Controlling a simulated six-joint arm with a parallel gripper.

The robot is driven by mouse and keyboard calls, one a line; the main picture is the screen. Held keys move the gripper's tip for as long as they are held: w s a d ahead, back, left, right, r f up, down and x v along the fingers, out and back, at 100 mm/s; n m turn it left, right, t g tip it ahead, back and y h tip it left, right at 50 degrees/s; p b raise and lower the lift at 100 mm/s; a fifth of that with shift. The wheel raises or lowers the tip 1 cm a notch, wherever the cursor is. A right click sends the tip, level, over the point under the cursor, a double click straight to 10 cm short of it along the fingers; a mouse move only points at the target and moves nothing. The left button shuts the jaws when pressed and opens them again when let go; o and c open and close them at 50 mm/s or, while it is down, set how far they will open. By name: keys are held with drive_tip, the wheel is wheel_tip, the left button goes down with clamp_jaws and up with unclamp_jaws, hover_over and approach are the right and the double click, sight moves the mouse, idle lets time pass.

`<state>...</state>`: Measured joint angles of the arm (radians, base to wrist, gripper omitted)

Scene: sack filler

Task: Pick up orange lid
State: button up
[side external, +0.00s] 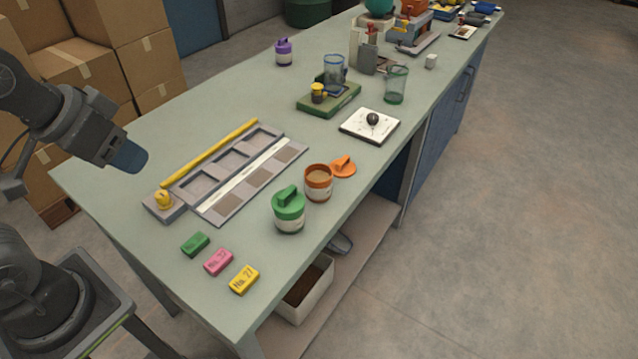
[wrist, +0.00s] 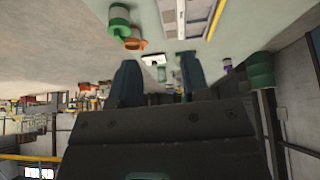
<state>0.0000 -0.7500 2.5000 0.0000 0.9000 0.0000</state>
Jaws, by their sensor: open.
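The orange lid (side external: 343,166) lies on the bench top, off any jar, with its raised grip upward. It is just right of the open orange jar (side external: 318,183), whose brown contents show. My gripper (side external: 128,156) is above the bench's left end, well left of the lid and apart from everything. In the wrist view my gripper (wrist: 158,76) shows two dark blue fingers spread with nothing between them. A small orange shape (wrist: 135,44) shows beyond the left finger; I cannot tell whether it is lid or jar.
A green-lidded jar (side external: 289,209) stands close in front of the orange jar. A grey tray with compartments (side external: 233,160) lies left of them. A white plate with a black knob (side external: 369,125) is behind the lid. Green, pink and yellow blocks (side external: 218,262) lie near the front edge.

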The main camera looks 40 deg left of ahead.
drive_tip(key=o, duration=1)
drive_tip(key=w+d+r+m+g, duration=0.1)
drive_tip(key=w+r+m, duration=0.2)
drive_tip(key=w+r, duration=0.5)
drive_tip(key=m+g, duration=0.5)
drive_tip(key=m, duration=0.7)
hover_over(341, 159)
wheel_tip(341, 159, down, 18)
drive_tip(key=r, duration=0.1)
wheel_tip(341, 159, down, 15)
drive_tip(key=shift+r, duration=0.2)
